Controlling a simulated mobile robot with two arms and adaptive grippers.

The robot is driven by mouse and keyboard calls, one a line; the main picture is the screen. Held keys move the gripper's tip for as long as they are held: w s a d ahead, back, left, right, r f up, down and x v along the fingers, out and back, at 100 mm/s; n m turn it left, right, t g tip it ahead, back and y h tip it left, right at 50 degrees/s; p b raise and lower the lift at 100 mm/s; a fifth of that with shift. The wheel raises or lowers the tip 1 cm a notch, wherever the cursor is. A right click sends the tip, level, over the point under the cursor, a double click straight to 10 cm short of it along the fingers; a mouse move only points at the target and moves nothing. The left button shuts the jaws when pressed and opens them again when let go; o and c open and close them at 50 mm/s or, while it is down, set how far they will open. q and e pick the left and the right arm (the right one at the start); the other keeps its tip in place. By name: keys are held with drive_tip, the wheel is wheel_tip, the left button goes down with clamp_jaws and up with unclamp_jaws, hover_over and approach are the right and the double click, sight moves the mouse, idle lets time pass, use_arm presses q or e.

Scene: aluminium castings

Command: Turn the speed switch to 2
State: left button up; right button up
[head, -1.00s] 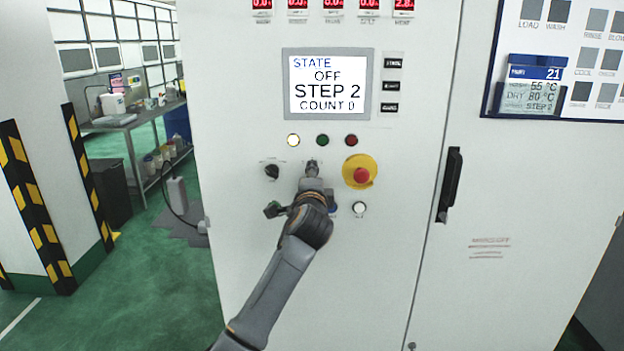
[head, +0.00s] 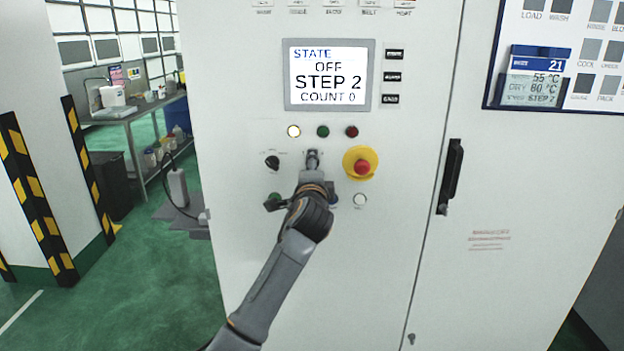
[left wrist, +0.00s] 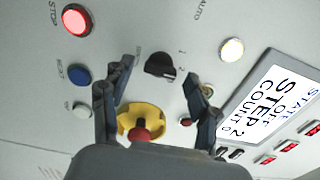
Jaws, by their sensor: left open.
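The speed switch (left wrist: 160,66) is a black rotary knob on the pale panel, with the marks 1 and 2 beside it in the left wrist view. I cannot tell clearly which mark it points to. My left gripper (left wrist: 152,92) is open, with its two dark fingers spread on either side of the line to the knob; nothing is between them. In the head view my left gripper (head: 312,158) is in front of the panel and hides most of the switch. I cannot tell whether the fingers touch the panel. My right gripper is not in view.
A yellow-and-red emergency stop (head: 361,163) sits close right of the gripper. Another black selector (head: 272,162) is to the left. Lamps and a screen (head: 328,75) reading OFF, STEP 2 are above. A lit red button (left wrist: 76,19) and blue button (left wrist: 79,74) are nearby.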

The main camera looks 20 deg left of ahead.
use_arm(q)
drive_tip(key=v, duration=1.1)
drive_tip(key=shift+s, duration=0.25)
drive_tip(key=shift+d+f, duration=0.1)
